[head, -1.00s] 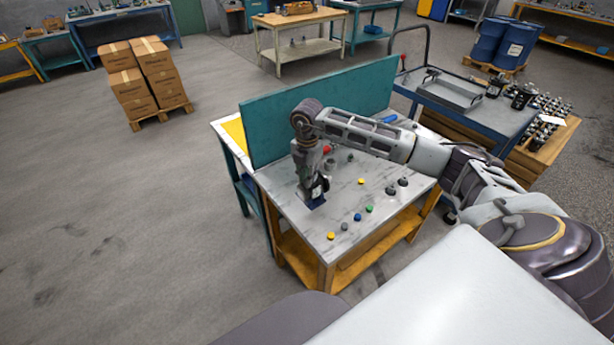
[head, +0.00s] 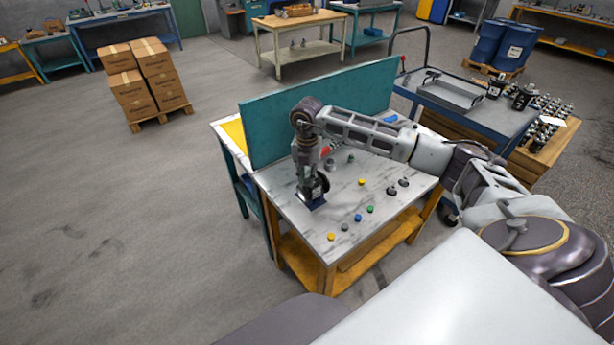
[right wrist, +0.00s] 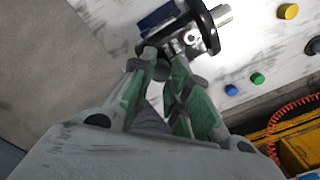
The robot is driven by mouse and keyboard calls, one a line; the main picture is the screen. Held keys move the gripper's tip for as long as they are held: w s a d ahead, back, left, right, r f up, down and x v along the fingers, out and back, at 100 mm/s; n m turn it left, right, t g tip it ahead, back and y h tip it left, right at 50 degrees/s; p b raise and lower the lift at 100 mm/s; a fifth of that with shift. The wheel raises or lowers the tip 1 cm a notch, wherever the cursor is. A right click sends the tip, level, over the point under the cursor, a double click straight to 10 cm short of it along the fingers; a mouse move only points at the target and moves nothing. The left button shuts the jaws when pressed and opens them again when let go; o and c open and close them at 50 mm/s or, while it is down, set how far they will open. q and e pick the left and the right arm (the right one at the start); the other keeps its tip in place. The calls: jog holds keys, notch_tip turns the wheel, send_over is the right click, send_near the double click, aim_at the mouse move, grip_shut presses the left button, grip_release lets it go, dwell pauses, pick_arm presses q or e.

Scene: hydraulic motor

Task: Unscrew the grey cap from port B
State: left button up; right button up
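The hydraulic motor, with a dark round flange and a bright metal shaft (right wrist: 222,14), sits on a dark blue block on the grey-white bench top. In the head view its blue base (head: 313,201) shows below my right gripper (head: 312,180), which points down over it. In the right wrist view the green fingers of my right gripper (right wrist: 163,62) converge at the motor's near side. A dark grey round piece, perhaps the cap (right wrist: 161,71), shows between the fingers. Whether they press on it, and which port it is, I cannot tell. My left gripper is in neither view.
Yellow (head: 361,182), green (head: 370,209) and blue (head: 357,217) caps and several grey parts lie on the bench top (head: 290,205). A teal panel (head: 270,125) stands along its back. A blue cart (head: 470,120) stands to the right.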

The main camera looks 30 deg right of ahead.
jog(key=shift+o, duration=1.2)
jog(key=shift+m+p, duration=0.7)
jog(key=shift+m, duration=2)
jog(key=shift+m+p, duration=0.75)
jog(key=shift+m, duration=1.75)
jog(key=shift+c, duration=0.3)
grip_shut()
